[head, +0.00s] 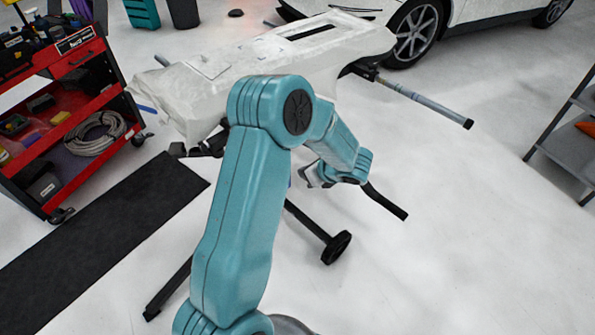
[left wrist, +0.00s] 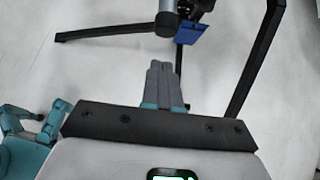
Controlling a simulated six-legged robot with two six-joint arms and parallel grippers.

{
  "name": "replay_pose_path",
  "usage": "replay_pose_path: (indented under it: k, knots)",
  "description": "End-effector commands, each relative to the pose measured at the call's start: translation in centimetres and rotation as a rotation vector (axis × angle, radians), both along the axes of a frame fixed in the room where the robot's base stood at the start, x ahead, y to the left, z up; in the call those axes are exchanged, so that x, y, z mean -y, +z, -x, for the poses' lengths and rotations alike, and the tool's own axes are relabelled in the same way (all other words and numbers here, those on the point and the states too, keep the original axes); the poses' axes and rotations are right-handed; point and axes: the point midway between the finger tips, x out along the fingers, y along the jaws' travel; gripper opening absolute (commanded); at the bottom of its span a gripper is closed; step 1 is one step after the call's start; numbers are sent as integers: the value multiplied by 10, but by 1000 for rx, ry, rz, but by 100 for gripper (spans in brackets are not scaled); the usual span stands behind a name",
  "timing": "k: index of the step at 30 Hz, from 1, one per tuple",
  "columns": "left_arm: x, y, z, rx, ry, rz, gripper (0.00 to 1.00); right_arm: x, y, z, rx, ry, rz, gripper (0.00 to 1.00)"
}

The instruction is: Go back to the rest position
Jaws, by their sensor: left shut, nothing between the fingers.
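My teal left arm (head: 236,220) rises from the bottom of the head view and bends at a high elbow. Its forearm reaches down and right, below the near edge of a white panel on a stand. Its wrist end is small and its fingers cannot be made out there. In the left wrist view my left gripper (left wrist: 160,72) is shut, with its grey fingers together and nothing between them. The fingers point toward the stand's column and are apart from it in the picture. My right gripper is in neither view.
The white panel (head: 225,62) lies on a stand with black legs (head: 312,222), close beyond my arm. A blue piece (left wrist: 190,32) is on the stand's column. A red tool cart (head: 70,110) is left, a white car (head: 470,12) behind, a grey shelf (head: 562,135) right. Floor right is clear.

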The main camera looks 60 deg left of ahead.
Motion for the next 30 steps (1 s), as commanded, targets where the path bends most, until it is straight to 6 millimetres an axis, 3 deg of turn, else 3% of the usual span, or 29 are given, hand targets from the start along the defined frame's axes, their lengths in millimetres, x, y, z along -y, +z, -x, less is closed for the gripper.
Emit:
replay_pose_path:
  k: [3,9,17,20,23,25,29,30]
  knots:
    - [16,18,-4,4,-4,-1,0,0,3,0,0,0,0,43]
    - [33,36,-7,1,-1,0,0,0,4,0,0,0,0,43]
    - [37,40,-7,-1,1,-1,0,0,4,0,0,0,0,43]
    - [45,33,-5,2,7,30,0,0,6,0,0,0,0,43]
    - [75,7,3,15,44,152,0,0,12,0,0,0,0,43]
    - [113,-20,14,31,108,293,0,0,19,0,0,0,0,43]
    - [207,-64,45,77,351,595,0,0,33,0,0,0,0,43]
    - [238,-73,56,94,460,680,0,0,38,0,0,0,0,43]
